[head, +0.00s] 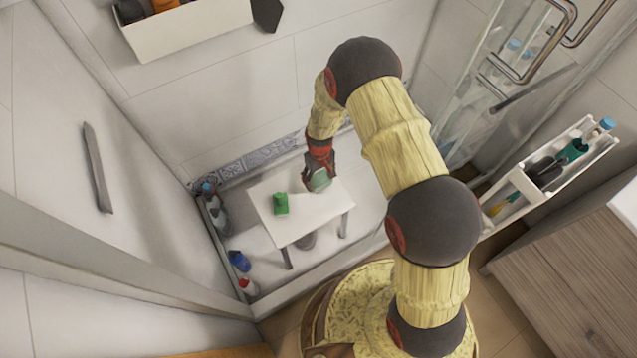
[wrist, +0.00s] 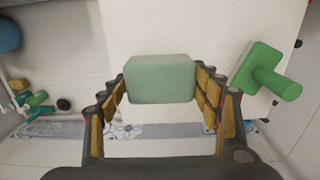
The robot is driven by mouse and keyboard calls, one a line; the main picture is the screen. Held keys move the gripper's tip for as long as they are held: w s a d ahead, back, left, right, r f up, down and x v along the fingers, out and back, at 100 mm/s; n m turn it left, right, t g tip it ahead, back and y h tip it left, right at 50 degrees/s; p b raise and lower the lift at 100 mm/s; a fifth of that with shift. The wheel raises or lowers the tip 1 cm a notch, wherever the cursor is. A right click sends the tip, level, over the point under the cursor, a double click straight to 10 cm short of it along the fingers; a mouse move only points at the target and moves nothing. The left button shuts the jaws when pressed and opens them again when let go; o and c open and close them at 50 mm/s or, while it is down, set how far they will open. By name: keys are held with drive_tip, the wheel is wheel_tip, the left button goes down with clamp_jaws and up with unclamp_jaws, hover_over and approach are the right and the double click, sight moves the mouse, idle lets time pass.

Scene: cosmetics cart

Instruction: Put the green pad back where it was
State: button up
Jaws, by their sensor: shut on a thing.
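The green pad (wrist: 160,79) is a pale green rounded block. It sits between the fingers of my gripper (wrist: 162,88), which is shut on it. In the head view the pad (head: 318,181) shows below my gripper (head: 319,166), over the right back part of a small white table (head: 318,209). I cannot tell whether it touches the tabletop. A brighter green object (head: 281,204) with a round stub stands on the table to the left of the pad. It also shows at the right in the wrist view (wrist: 258,72), apart from my fingers.
The table stands in a shower tray with bottles, including a blue one (head: 239,260), along its left side. A white rack (head: 527,185) holds several items at the right. A wall shelf (head: 190,28) is at the top left. The table's front right is clear.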

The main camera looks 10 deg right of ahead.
sight(318, 181)
drive_tip(key=shift+w+f, duration=0.4)
drive_tip(key=shift+f, duration=0.1)
drive_tip(key=shift+w+a+f+b, duration=0.1)
drive_tip(key=shift+f+b, duration=1)
drive_tip(key=shift+f, duration=0.4)
drive_tip(key=shift+f, duration=0.15)
drive_tip(key=o, duration=1)
wheel_tip(318, 181, up, 12)
drive_tip(key=p, duration=0.4)
drive_tip(key=shift+p, duration=0.3)
